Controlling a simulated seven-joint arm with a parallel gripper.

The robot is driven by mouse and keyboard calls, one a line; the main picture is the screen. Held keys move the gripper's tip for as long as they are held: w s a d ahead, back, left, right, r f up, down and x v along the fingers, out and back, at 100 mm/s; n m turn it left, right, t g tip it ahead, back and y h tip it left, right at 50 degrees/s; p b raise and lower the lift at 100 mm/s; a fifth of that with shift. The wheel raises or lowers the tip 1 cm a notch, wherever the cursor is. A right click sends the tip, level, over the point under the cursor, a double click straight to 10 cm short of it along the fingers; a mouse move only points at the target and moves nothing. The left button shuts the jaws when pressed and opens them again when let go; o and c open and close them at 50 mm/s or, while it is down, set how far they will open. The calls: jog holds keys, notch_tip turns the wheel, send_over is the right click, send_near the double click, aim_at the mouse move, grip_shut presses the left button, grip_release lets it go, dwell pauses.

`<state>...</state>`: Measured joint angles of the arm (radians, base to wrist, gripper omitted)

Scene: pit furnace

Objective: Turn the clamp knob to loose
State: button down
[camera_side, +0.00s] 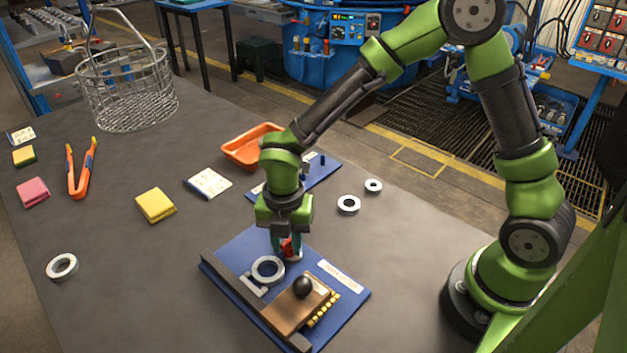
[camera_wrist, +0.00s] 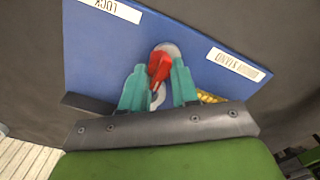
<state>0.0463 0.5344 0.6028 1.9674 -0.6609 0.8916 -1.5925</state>
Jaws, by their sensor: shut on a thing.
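The clamp knob (camera_wrist: 160,66) is red and sits on a round grey base on a blue board (camera_wrist: 95,60). My gripper (camera_wrist: 158,74) has its teal fingers on either side of the knob and is shut on it. In the side view my gripper (camera_side: 286,246) points down at the board's back edge, and only a bit of the red knob shows between the fingers. A white label reading "LOCK" (camera_wrist: 112,9) appears upside down at the upper left.
The board also carries a grey ring (camera_side: 268,269) and a brown block with a black ball (camera_side: 303,287) close to my gripper. An orange tray (camera_side: 250,148) and loose rings (camera_side: 348,205) lie behind. A wire basket (camera_side: 128,90) stands far left.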

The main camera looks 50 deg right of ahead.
aim_at(289, 241)
jog(key=c, duration=1.8)
grip_release()
jog(key=shift+d+f+n, duration=0.2)
jog(key=shift+d+n, duration=0.2)
jog(key=shift+n, duration=0.6)
jog(key=o, duration=0.9)
jog(key=shift+a+r, duration=0.1)
jog(key=shift+a, duration=0.05)
jog(key=shift+r, duration=0.15)
notch_tip(289, 241, up, 17)
jog(key=shift+f, duration=0.2)
